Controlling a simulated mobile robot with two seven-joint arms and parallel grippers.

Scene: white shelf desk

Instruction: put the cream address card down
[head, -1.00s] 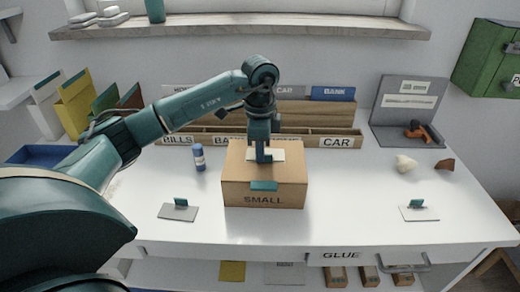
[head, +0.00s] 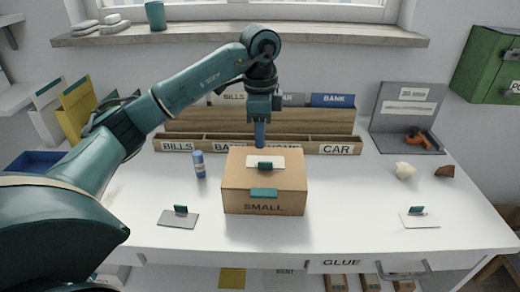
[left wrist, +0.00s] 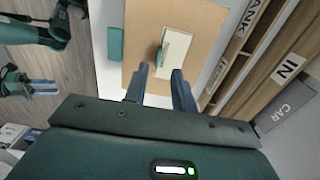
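The cream address card (head: 278,161) lies on top of the cardboard box marked SMALL (head: 236,180). A dark green tab stands up from the card. In the left wrist view the card (left wrist: 178,48) lies on the brown box top (left wrist: 206,22), beyond my fingertips. My left gripper (head: 260,140) is above the back of the box, clear of the card. In the left wrist view my left gripper (left wrist: 160,80) has its two fingers apart with nothing between them. My right gripper (left wrist: 42,87) shows small at the left of that view; its opening is unclear.
A wooden sorter (head: 340,146) with labelled slots stands behind the box. A blue-capped bottle (head: 199,165) is left of the box. Grey (head: 178,219) and white (head: 420,221) tabbed cards lie near the front. The desk (head: 340,200) right of the box is clear.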

